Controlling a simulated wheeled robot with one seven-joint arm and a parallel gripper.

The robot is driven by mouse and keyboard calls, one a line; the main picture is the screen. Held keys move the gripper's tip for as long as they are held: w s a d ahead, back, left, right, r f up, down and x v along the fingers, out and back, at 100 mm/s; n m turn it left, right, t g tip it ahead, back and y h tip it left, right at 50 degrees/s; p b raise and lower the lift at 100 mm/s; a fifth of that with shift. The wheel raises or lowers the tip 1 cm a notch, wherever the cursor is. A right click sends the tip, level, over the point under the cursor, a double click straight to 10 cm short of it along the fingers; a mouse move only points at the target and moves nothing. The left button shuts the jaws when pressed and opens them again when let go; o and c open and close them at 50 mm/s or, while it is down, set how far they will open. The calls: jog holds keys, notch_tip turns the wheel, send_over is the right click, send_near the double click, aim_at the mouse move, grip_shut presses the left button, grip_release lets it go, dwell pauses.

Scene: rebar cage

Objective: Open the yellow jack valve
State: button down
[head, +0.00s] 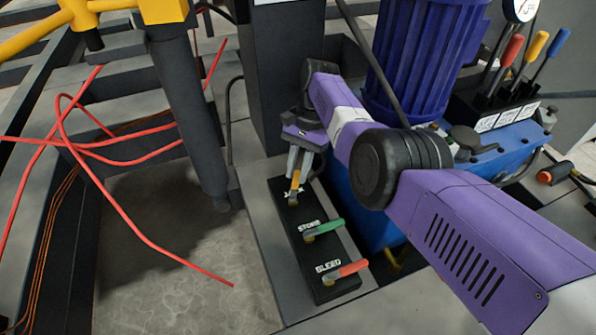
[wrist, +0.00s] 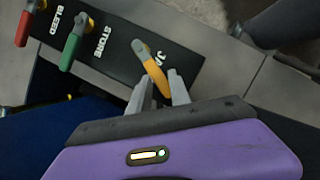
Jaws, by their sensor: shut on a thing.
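The yellow jack valve handle (head: 295,186) is at the far end of a black valve panel (head: 309,244). In the wrist view the yellow handle (wrist: 153,74) slants from its pivot down to between my fingertips, partly covering the "JACK" label. My gripper (head: 297,170) is shut on the handle's free end; in the wrist view my gripper (wrist: 162,84) has one finger on each side of it. The green handle (head: 327,228) is by the "STORE" label and the red handle (head: 346,270) by the "BLEED" label, both on the same panel.
A blue hydraulic unit (head: 521,137) with a ribbed blue motor (head: 420,60) and several coloured levers (head: 533,50) stands right of the panel. A dark post (head: 190,110) and looping red cables (head: 110,200) are at the left.

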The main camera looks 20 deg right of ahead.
jog(key=shift+a+f, duration=0.1)
jog(key=c, duration=1.2)
grip_release()
jog(key=shift+w, duration=0.1)
jog(key=shift+c, duration=0.2)
jog(key=v, duration=0.7)
jog(key=shift+r, duration=0.35)
